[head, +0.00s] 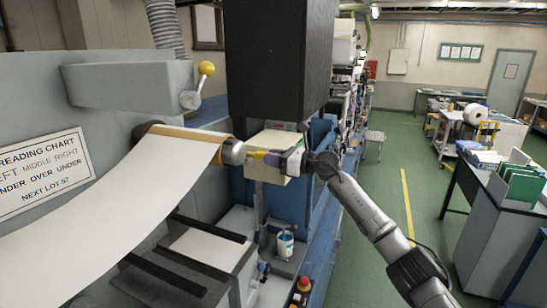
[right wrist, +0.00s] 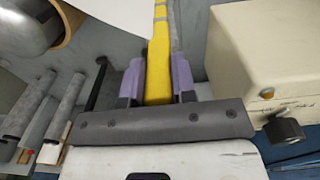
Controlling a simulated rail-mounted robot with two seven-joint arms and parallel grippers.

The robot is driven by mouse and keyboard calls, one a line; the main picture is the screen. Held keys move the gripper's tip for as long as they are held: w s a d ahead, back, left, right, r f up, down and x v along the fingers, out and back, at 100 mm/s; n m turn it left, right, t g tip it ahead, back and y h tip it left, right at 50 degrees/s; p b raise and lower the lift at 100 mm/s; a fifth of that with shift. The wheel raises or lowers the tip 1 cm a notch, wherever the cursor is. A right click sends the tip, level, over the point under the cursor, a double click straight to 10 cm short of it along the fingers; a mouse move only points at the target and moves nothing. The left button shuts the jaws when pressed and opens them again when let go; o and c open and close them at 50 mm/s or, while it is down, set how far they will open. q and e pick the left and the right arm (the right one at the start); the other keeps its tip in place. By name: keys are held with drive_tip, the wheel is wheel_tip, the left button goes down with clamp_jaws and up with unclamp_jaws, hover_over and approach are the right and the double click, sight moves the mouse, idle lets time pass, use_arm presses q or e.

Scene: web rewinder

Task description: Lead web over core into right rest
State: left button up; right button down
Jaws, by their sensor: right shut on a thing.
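The white web (head: 110,200) runs from the lower left up to the brown core (head: 200,133), and appears to pass over it. The core sits on a shaft with a round metal end (head: 232,152). My right gripper (head: 272,158) is just right of that end, its purple fingers shut on a yellow bar (right wrist: 158,70). In the right wrist view the bar runs up between the fingers beside the white web (right wrist: 125,12); whether they join is unclear. The core's metal end (right wrist: 28,25) is at upper left there. I cannot pick out the right rest. My left gripper is out of view.
A threading chart (head: 40,172) is on the machine's grey face. A yellow-knobbed lever (head: 206,70) stands above the core. A beige box with a knob (right wrist: 260,65) is close right of my fingers. Dark bars (head: 210,225) lie below. A dark column (head: 275,60) hangs above.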

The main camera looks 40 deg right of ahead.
drive_tip(key=shift+f, duration=0.3)
drive_tip(key=c, duration=0.8)
unclamp_jaws()
drive_tip(key=shift+c, duration=0.2)
drive_tip(key=shift+s+d, duration=0.15)
drive_tip(key=shift+s, duration=0.1)
drive_tip(key=b+v, duration=0.5)
drive_tip(key=v, duration=0.8)
